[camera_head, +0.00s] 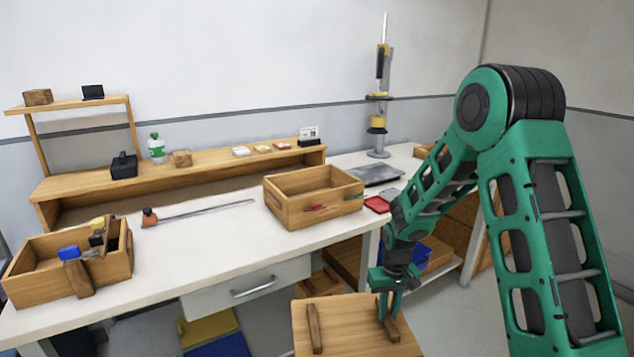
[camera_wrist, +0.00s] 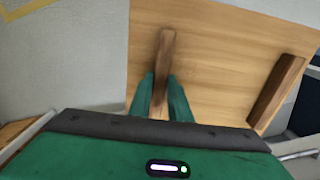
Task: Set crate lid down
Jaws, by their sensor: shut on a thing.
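The crate lid (camera_head: 347,341) is a flat light-wood panel with two dark wooden bars on it. It is at the bottom of the head view, in front of the white table's edge. My gripper (camera_head: 390,315) is shut on the lid's right bar in the head view. The wrist view shows the lid (camera_wrist: 215,55) tilted in the picture, with my gripper's green fingers (camera_wrist: 160,98) on both sides of one bar (camera_wrist: 165,50). The other bar (camera_wrist: 277,90) is free. The lid's lower edge is cut off in the head view, and what lies under it is hidden.
An open wooden crate (camera_head: 292,217) stands on the white table (camera_head: 190,250). A second crate (camera_head: 30,292) with tools stands at the left. A rod with an orange end (camera_head: 150,218) lies between them. The table's front middle is bare. A blue bin (camera_head: 440,252) sits below, behind my arm.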

